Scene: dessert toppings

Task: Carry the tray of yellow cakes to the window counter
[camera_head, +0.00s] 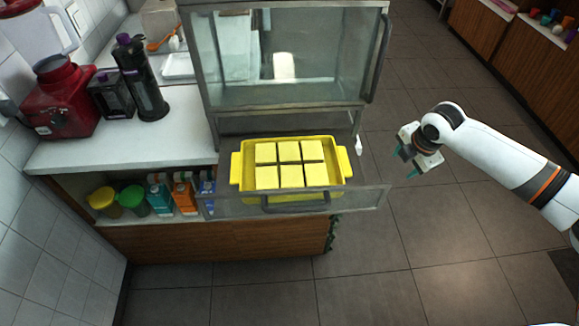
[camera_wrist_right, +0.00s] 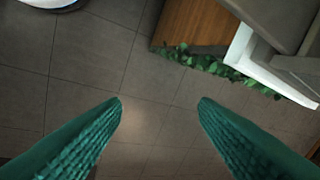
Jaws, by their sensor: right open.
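A yellow tray (camera_head: 236,172) holds several yellow cakes (camera_head: 291,176) in two rows. It rests in the opened lower drawer of a metal-and-glass cabinet, with a handle at each short side. My right gripper (camera_head: 408,164) is open and empty to the right of the tray, apart from it, above the floor. In the right wrist view its two green fingers (camera_wrist_right: 160,105) are spread with only floor between them. My left gripper is not in view. I cannot tell which surface is the window counter.
The glass cabinet (camera_head: 285,95) stands behind the tray; its drawer handle (camera_head: 295,205) sticks out in front. A red blender (camera_head: 62,98) and a black bottle (camera_head: 140,78) stand on the left white counter (camera_head: 130,148). Another wooden counter (camera_head: 530,55) is at the far right. Tiled floor lies clear between.

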